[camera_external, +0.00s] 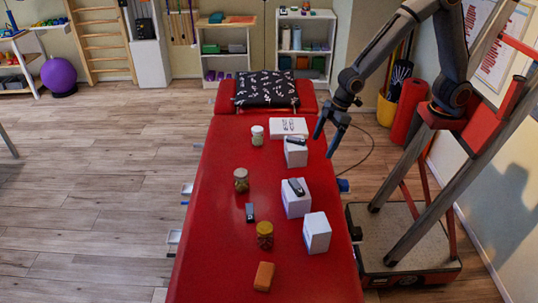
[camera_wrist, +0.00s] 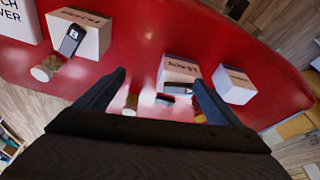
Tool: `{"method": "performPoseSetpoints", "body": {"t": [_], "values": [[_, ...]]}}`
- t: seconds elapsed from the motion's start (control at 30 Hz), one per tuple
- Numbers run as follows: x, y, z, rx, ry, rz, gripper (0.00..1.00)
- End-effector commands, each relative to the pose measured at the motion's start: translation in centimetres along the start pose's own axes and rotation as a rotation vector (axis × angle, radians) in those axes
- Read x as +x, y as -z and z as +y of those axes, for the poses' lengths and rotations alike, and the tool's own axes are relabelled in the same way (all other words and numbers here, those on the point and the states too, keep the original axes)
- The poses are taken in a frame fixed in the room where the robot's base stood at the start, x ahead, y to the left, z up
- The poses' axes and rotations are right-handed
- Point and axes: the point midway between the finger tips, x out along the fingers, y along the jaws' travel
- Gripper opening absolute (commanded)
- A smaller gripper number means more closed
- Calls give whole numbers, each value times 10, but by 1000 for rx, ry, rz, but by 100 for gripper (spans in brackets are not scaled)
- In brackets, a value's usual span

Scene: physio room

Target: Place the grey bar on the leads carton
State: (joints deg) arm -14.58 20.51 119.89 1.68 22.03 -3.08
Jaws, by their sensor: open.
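Three white cartons stand in a row on the red couch. The far carton (camera_external: 296,158) and middle carton (camera_external: 297,208) each bear a dark bar-shaped thing, (camera_external: 296,140) and (camera_external: 296,187); the near carton (camera_external: 317,235) has a bare top. Another small dark bar (camera_external: 250,212) lies on the couch. I cannot tell which is the grey bar or which carton is the leads one; lettering is unreadable. My gripper (camera_external: 326,142) is open and empty above the couch's right edge, beside the far carton. In the wrist view, the middle carton (camera_wrist: 181,67) shows between the open fingers (camera_wrist: 159,80).
The red couch (camera_external: 215,255) also holds a flat white box (camera_external: 289,125), a white-lidded jar (camera_external: 257,136), two more jars (camera_external: 241,180) (camera_external: 264,236), and an orange block (camera_external: 263,276). A patterned pillow (camera_external: 266,88) lies at the far end. Bare couch shows around the orange block.

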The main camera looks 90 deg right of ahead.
Motion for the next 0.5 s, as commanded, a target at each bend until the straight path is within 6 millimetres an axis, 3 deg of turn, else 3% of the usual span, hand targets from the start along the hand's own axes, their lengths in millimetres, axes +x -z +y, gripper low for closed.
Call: {"method": "performPoseSetpoints", "body": {"t": [0.03,0.1,0.2,0.3,0.4,0.5], "values": [[-13,-35,23,46,-13,-31,88],[-27,-82,45,104,-28,-75,88],[-44,-145,66,177,-43,-133,88],[-55,-194,75,231,-52,-179,88],[-61,-224,78,263,-56,-206,88],[-63,-235,79,275,-58,-217,88]]}}
